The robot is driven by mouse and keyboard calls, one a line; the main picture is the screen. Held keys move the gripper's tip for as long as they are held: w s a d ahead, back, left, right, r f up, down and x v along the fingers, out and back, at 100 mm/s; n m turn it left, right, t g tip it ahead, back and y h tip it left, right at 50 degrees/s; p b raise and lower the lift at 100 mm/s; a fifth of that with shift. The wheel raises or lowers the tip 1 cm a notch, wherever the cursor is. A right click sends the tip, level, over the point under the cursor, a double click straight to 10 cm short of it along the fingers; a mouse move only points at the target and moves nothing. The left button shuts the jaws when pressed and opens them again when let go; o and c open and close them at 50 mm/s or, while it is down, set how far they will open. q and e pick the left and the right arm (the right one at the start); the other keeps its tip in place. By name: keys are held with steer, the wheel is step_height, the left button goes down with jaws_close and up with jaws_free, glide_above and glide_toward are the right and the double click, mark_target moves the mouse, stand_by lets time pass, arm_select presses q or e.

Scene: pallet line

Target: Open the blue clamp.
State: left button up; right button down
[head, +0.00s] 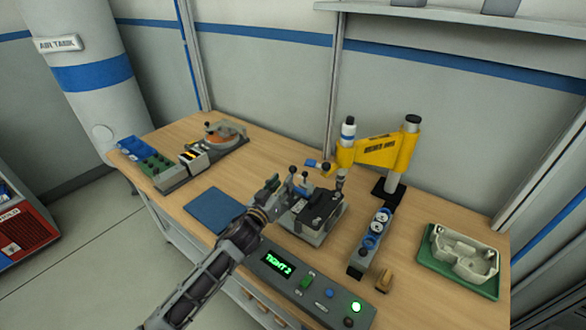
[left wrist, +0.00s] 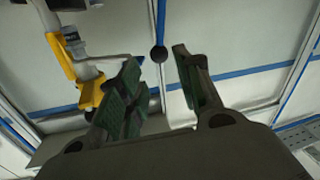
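A clamp fixture (head: 318,215) with a dark part on top stands near the middle of the bench. A blue clamp handle (head: 313,163) sticks out at its back, with small black-knobbed levers beside it. My left gripper (head: 279,188) is at the fixture's left side, in front of and left of the blue handle. In the left wrist view my left gripper (left wrist: 160,88) is open and empty. A black ball knob (left wrist: 159,54) on a thin rod shows beyond the gap between its fingers. I cannot tell which lever that knob belongs to. My right gripper is not in view.
A control panel (head: 315,290) reading "TIGHT 2" lies in front. A gauge block (head: 372,240) and a green tray (head: 440,262) with a grey casting are right. A blue mat (head: 213,209) lies left.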

mark_target(291, 171)
arm_select(q)
steer(key=shift+p+x, duration=0.45)
steer(key=shift+x, duration=4)
jaws_close()
